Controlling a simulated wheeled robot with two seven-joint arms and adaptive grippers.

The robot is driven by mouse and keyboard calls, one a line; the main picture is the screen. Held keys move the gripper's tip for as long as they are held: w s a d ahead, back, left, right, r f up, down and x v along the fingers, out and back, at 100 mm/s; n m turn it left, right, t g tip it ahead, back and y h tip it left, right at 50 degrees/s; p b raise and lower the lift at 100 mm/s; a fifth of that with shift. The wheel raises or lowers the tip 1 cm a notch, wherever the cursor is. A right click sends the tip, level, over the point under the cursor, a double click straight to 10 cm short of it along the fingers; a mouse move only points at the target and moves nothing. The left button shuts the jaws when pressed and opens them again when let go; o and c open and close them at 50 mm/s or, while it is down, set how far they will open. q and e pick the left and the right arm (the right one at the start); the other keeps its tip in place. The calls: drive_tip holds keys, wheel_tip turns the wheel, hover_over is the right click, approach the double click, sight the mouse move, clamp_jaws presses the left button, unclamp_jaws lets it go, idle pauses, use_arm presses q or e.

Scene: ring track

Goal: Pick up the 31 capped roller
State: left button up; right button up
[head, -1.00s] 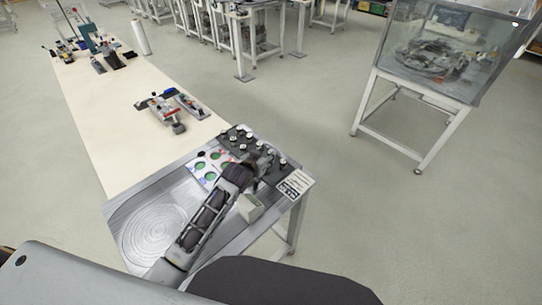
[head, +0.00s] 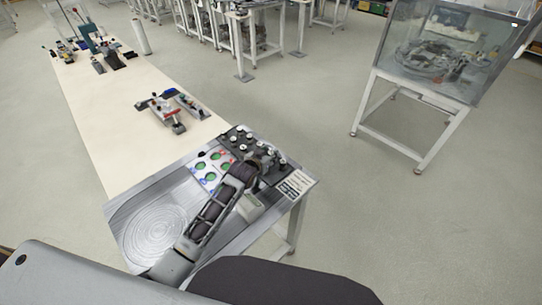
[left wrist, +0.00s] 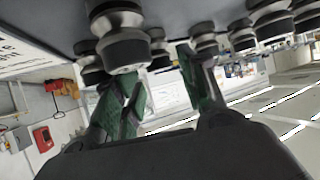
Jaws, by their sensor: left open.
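Several capped rollers with dark bodies and pale metal caps stand on a dark rack (head: 226,145) at the far end of the metal table. In the left wrist view, which looks upside down, a large roller (left wrist: 124,45) hangs close to the left finger, with more rollers (left wrist: 243,38) to the right. No number is readable, so I cannot tell which roller is the 31. My left gripper (head: 268,160) is over the right part of the rack. Its green-padded fingers (left wrist: 165,88) are apart with no roller clearly between them. My arm hides part of the rack. My right gripper is out of view.
A panel with green circles (head: 208,166) lies beside my left arm. A printed label (head: 294,184) is at the table's right corner. A cream bench (head: 120,120) with tools adjoins the table. A glass-sided cabinet (head: 437,50) stands at the right, with open floor between.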

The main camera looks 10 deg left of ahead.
use_arm(q)
drive_tip(key=shift+x, duration=1.15)
drive_tip(key=c, duration=0.9)
